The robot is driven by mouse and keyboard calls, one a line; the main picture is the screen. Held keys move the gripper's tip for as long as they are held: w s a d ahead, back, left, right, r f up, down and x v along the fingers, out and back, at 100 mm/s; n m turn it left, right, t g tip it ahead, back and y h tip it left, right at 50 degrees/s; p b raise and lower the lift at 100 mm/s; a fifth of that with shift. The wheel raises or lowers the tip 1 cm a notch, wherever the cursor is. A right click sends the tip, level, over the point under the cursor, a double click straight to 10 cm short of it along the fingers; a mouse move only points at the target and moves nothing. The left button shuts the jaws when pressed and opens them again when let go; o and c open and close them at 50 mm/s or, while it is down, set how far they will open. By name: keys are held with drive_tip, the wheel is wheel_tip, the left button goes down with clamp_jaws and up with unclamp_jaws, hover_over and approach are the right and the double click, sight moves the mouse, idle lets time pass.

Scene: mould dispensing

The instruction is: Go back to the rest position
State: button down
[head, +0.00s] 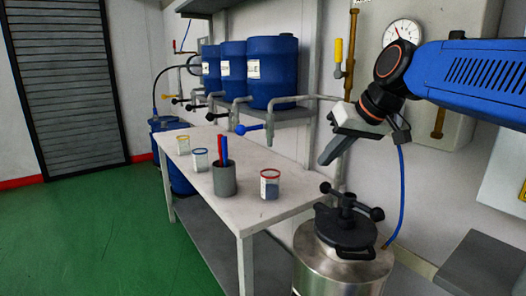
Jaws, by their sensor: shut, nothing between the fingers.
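My gripper (328,158) hangs at the right of the head view, pointing down and to the left. Its fingers are together with nothing held. It is in the air in front of the wall, above and to the left of the steel pot (340,262) in the picture, and appears apart from everything. My blue arm reaches in from the right edge.
A white table (240,222) holds a red-rimmed jar (270,184), a grey cup (224,179) with red and blue sticks, a blue-rimmed jar (200,160) and a yellow-rimmed jar (183,146). Blue drums (272,72) with taps stand on a shelf. Green floor (90,245) is clear at left.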

drive_tip(key=s+d+f+m+h, duration=0.1)
drive_tip(key=s+d+f, duration=0.3)
drive_tip(key=s+f, duration=0.3)
drive_tip(key=s+d+f+m+h, duration=0.1)
drive_tip(key=s+d+f+h, duration=0.1)
drive_tip(key=s+d+f, duration=0.2)
drive_tip(key=s+d+f+m+g+h, duration=0.1)
drive_tip(key=s+d+f, duration=0.3)
drive_tip(key=s+f, duration=0.7)
wheel_tip(320, 180, down, 4)
drive_tip(key=shift+d+r, duration=0.25)
drive_tip(key=shift+d, duration=0.15)
